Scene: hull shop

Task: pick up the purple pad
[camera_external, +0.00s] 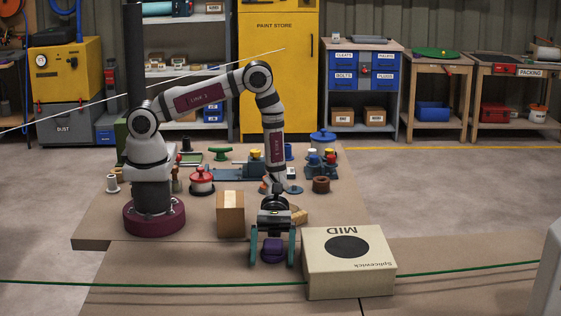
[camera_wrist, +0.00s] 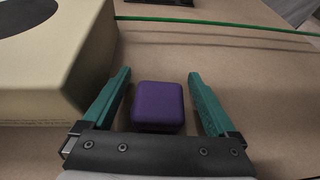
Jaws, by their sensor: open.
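The purple pad (camera_external: 272,251) is a small block with rounded edges at the front of the table. My gripper (camera_external: 272,264) points down over it, with one teal finger on each side. In the wrist view the purple pad (camera_wrist: 158,106) sits between the two fingers of my gripper (camera_wrist: 159,75). The fingers are apart, with a gap showing on both sides of the pad. I cannot tell whether the pad still rests on the table.
A cardboard box marked MID (camera_external: 348,262) stands close to the right of my gripper; it fills the left of the wrist view (camera_wrist: 50,55). A brown block (camera_external: 230,214) stands behind to the left. A green line (camera_external: 150,284) crosses the front.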

